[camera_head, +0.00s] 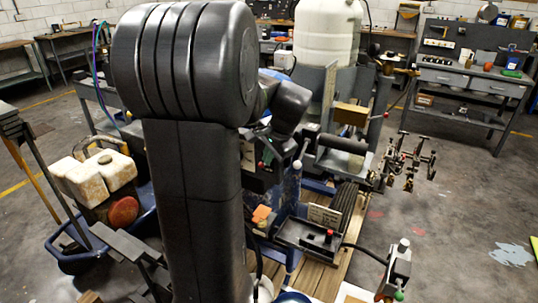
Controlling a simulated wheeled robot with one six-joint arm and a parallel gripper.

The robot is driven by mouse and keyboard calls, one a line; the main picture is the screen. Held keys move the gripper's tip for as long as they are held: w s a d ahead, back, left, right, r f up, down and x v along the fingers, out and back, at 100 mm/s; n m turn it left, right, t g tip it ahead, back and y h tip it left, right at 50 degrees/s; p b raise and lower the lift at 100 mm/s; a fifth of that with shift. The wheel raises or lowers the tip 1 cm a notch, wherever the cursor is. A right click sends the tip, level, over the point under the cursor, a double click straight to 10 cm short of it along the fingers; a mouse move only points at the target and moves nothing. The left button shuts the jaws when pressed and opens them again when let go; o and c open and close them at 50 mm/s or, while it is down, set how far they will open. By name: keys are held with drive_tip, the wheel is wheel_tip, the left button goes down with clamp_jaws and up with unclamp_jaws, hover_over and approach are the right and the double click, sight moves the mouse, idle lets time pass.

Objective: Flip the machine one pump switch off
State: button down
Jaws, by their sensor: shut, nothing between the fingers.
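The line striper machine (345,150) stands in the middle of the view, with a large white tank (327,32) behind it. A dark control box (262,170) with small red and green parts sits on it beside my arm. A dark tray-like unit with a red knob (329,233) is lower down. A grey box (399,265) with a pale knob on top and a green end stands at the lower right. I cannot tell which part is the pump switch or its position. My dark wrist reaches toward the control box; my gripper's fingers cannot be made out.
A blue tub (78,262) and stained white jugs (92,172) stand at left. A grey workbench (470,82) with tools is at the back right. Metal fittings on a stand (408,160) stick out right of the machine. The floor at right is mostly clear.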

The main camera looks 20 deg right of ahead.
sight(264, 165)
drive_tip(key=shift+s+a+f+t+h+b, duration=0.3)
drive_tip(key=shift+t+h+b, duration=0.2)
drive_tip(key=shift+b, duration=0.9)
drive_tip(key=t+h+b, duration=0.1)
drive_tip(key=b, duration=0.3)
drive_tip(key=a+f+n+t+h+b, duration=0.1)
drive_tip(key=b, duration=0.2)
drive_tip(key=s+f+t+h+b, duration=0.1)
drive_tip(key=t+h+b, duration=0.1)
drive_tip(key=b, duration=0.2)
drive_tip(key=shift+s+a+f+n+b, duration=0.1)
drive_tip(key=shift+a+f+n+b, duration=0.1)
drive_tip(key=shift+n+b, duration=0.2)
drive_tip(key=shift+r, duration=0.1)
drive_tip(key=shift+r+p, duration=0.65)
drive_tip(key=shift+r, duration=0.1)
